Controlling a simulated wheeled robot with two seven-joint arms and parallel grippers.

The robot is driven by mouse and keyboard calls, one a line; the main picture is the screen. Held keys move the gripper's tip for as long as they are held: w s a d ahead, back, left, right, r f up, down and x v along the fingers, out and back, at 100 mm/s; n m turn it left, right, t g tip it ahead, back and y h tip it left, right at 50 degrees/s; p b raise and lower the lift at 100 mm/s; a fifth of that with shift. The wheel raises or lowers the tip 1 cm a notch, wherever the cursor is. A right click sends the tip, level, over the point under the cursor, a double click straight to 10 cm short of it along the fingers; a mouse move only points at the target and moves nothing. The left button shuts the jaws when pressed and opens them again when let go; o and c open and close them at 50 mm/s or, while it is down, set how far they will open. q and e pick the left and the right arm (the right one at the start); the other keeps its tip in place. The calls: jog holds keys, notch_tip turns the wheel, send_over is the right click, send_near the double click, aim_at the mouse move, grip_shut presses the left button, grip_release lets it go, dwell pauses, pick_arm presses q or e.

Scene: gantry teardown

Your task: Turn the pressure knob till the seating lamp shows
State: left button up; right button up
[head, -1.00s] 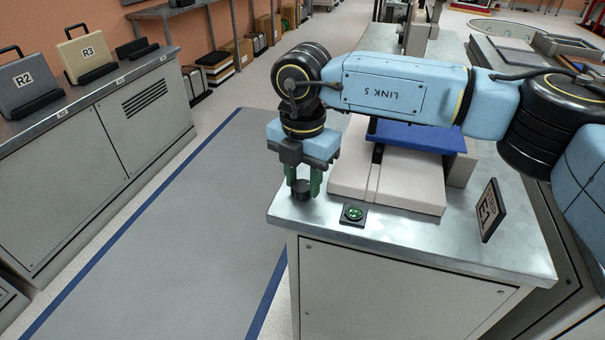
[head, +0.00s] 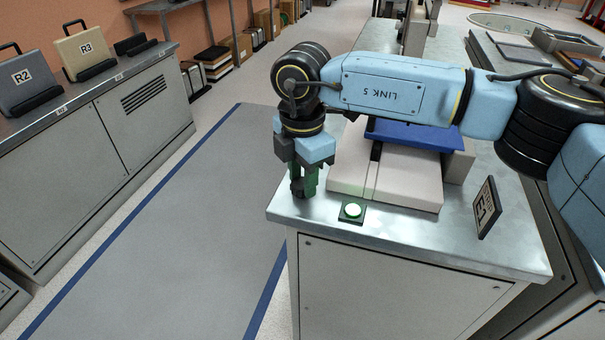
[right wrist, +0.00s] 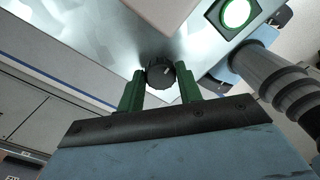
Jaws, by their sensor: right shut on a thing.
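My right gripper (head: 304,183) reaches down at the near left corner of the metal bench. Its green fingers are shut on a dark round knob (head: 297,187). In the right wrist view the knob (right wrist: 160,72) sits between the two fingertips (right wrist: 160,85), with a small pale mark on its face. The seating lamp (head: 352,210) is a round button-like light on a small dark square base, right of the knob. It glows white with a green rim, and it glows bright in the right wrist view too (right wrist: 235,13). My left gripper is not in view.
A pale block-shaped fixture with a blue plate (head: 415,135) stands behind the lamp. A dark sign marked E1 (head: 487,208) stands at the bench's right. A grey cabinet with cases marked R2 (head: 24,82) and R3 (head: 86,52) is at the left, across clear floor (head: 190,220).

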aim_at(302, 182)
jog(key=o, duration=1)
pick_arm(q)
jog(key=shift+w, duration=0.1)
pick_arm(e)
jog(key=shift+r, duration=0.3)
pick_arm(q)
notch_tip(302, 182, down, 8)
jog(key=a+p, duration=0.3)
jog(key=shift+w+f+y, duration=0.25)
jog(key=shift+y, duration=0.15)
pick_arm(e)
notch_tip(302, 182, up, 13)
pick_arm(q)
jog(key=shift+p, duration=0.3)
